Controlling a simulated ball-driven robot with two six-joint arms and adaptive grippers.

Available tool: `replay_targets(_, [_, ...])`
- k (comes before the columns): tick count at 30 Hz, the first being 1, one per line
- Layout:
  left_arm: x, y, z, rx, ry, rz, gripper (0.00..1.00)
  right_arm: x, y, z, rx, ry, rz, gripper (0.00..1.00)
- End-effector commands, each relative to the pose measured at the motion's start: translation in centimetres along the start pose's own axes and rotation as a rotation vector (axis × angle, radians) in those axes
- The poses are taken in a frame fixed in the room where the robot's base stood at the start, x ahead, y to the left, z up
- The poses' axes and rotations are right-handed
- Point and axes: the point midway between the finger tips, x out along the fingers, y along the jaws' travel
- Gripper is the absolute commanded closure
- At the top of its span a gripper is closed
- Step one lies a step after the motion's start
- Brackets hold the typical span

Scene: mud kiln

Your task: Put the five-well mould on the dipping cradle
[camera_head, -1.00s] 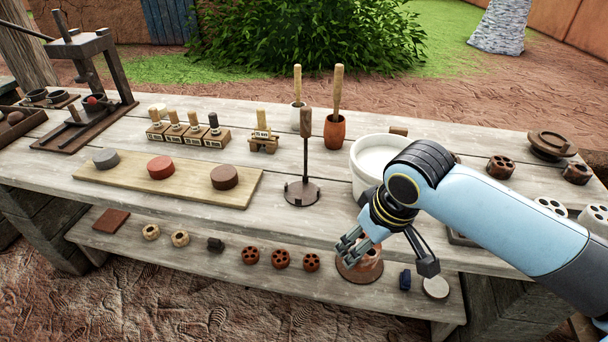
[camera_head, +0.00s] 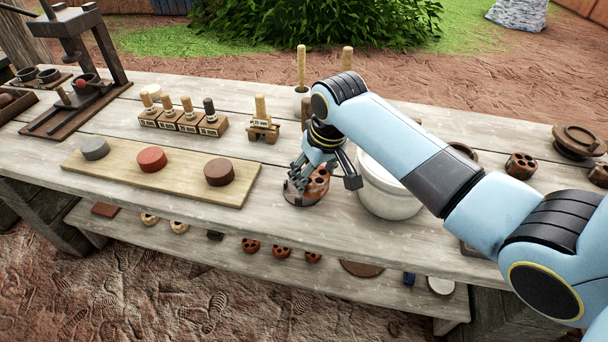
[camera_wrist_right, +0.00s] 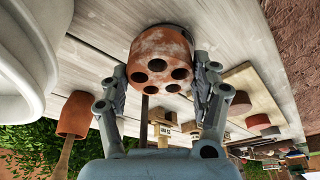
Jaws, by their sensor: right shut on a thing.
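The five-well mould (camera_head: 319,182) is a reddish-brown round block with several dark holes in its face. It also shows large in the right wrist view (camera_wrist_right: 160,50). My right gripper (camera_head: 325,180) is shut on its sides. The dark round base of an upright stand (camera_head: 299,198), which looks like the dipping cradle, is just below and left of the mould. My arm hides most of its post. A dark rod (camera_wrist_right: 145,106) shows behind the mould in the wrist view. I cannot tell whether mould and stand touch. My left gripper is not in view.
A white tub (camera_head: 385,200) stands close to the right of my gripper. A board (camera_head: 185,178) with three round pucks lies left. Stamps (camera_head: 186,122) and a small stand (camera_head: 263,128) are behind. The lower shelf holds a bare brown disc (camera_head: 362,269) and small moulds (camera_head: 281,250).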

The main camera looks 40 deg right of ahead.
Motion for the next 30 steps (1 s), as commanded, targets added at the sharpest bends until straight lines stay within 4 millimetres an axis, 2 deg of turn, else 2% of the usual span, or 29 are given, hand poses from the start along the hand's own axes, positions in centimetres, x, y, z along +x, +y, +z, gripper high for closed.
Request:
replay_targets(1, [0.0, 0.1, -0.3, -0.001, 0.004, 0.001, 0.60, 0.2, -0.3, -1.2, 0.001, 0.002, -0.001, 0.77])
replay_targets(3, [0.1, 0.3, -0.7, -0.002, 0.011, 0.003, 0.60, 0.6, -0.4, -2.2, 0.001, 0.001, 0.000, 0.77])
replay_targets(6, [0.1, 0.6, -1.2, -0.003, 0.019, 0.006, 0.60, 0.8, -0.6, -3.0, 0.000, 0.000, 0.000, 0.77])
replay_targets(8, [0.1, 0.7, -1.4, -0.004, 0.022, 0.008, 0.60, 1.1, -0.7, -3.1, 0.000, -0.001, 0.000, 0.77])
replay_targets(15, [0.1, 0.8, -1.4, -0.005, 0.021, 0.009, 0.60, 4.1, -0.6, -2.2, 0.000, -0.001, 0.000, 0.77])
replay_targets(26, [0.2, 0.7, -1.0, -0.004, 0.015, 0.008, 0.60, 4.5, -0.6, -2.1, 0.000, 0.000, 0.001, 0.77])
replay_targets(27, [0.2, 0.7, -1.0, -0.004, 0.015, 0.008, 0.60, 4.5, -0.6, -2.0, 0.000, 0.000, 0.001, 0.34])
replay_targets(30, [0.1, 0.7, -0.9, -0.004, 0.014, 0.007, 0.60, 4.5, -0.6, -2.1, 0.000, 0.000, 0.001, 0.21])
